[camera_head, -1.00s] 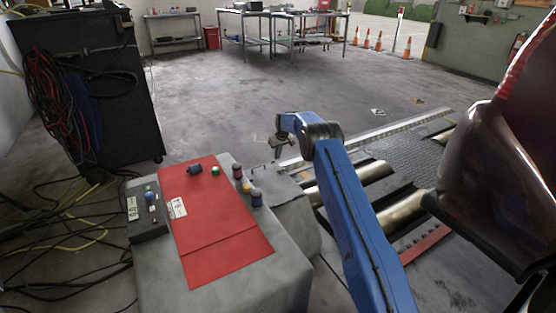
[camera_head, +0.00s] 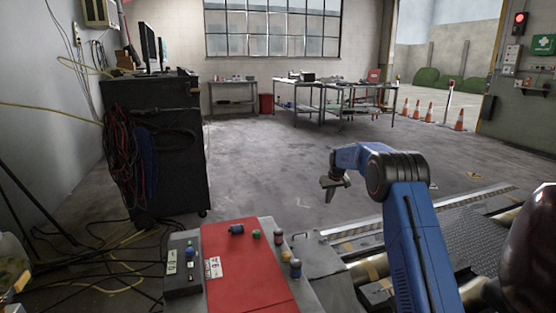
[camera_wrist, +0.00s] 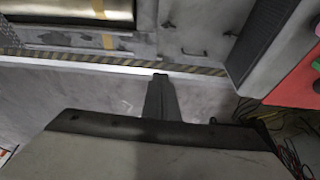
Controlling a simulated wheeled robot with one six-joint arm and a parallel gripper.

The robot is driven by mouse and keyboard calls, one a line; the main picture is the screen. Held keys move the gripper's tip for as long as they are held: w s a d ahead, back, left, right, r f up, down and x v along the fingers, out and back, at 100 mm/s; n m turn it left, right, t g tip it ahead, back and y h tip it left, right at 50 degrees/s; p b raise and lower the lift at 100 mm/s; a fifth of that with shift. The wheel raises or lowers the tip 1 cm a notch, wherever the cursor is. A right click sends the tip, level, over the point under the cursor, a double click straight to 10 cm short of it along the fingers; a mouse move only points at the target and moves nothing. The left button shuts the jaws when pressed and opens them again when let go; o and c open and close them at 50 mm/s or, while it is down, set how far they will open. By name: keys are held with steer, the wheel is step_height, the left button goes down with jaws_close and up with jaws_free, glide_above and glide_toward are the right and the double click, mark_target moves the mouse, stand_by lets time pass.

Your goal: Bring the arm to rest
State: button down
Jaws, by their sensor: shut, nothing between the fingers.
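My blue arm (camera_head: 412,240) rises from the bottom of the head view and bends left at a dark elbow. My gripper (camera_head: 330,187) hangs from its end, pointing down, above open floor beyond the grey cabinet (camera_head: 318,258). In the wrist view my gripper (camera_wrist: 160,80) points toward the edge of the roller bed, with its fingers together. Nothing is held, and it touches nothing that I can see.
A red panel (camera_head: 245,275) with several small knobs lies on the cabinet top at lower left. A metal roller (camera_wrist: 70,8) lies close by. A black cart (camera_head: 160,150) with cables stands left. A dark red car body (camera_head: 535,245) is at right.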

steer(key=s+d+r, duration=0.1)
steer(key=s+r, duration=1.5)
steer(key=s+r+m, duration=0.1)
steer(key=s+r, duration=0.3)
steer(key=s, duration=0.6)
steer(key=s+r, duration=0.5)
steer(key=s, duration=0.4)
steer(key=s+d+m+t, duration=0.1)
steer(key=s+d, duration=0.1)
steer(key=s, duration=2.1)
steer(key=s+f, duration=0.4)
steer(key=s, duration=0.5)
steer(key=s+f+m+h, duration=0.1)
steer(key=s+f, duration=0.4)
steer(key=s, duration=0.5)
steer(key=shift+d, duration=0.25)
steer(key=shift+r, duration=0.1)
